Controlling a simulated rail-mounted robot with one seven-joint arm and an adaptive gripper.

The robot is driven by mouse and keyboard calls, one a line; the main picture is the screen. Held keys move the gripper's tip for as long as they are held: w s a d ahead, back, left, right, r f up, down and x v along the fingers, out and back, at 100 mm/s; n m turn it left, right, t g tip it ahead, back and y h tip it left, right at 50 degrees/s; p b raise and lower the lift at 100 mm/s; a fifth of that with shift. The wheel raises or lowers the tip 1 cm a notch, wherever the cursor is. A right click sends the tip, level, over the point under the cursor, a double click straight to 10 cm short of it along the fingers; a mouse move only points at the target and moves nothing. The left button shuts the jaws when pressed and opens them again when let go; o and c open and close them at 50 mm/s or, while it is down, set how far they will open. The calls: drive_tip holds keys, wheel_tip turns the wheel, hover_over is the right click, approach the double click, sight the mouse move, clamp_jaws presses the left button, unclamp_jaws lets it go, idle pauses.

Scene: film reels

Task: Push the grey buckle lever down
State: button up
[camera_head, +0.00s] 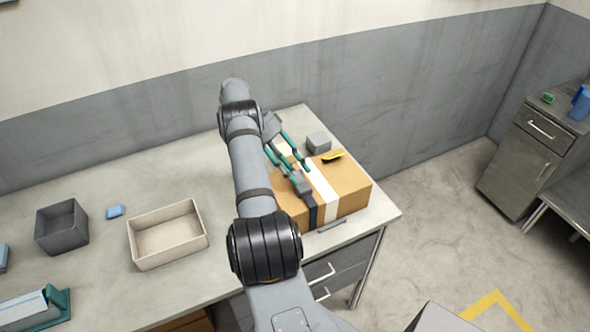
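A brown cardboard box (349,183) lies on the table, with a white band and a dark strap (313,214) running over it. A grey buckle with its lever (301,187) sits on the strap at the box's top. The lever's exact angle is too small to tell. My gripper (299,170) has teal fingers that reach down over the box just behind the buckle. The fingers look spread apart with nothing between them. Whether a fingertip touches the lever cannot be told. My arm hides the left part of the box.
A grey block (319,142) stands behind the box, and a yellow-and-black tool (333,157) lies at its back edge. A beige tray (168,262), a dark grey bin (64,247) and a blue block (114,212) are on the table's left. The table's right edge is close to the box.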

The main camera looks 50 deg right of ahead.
wheel_tip(320, 180, up, 10)
idle(0.5)
drive_tip(key=shift+f, duration=0.1)
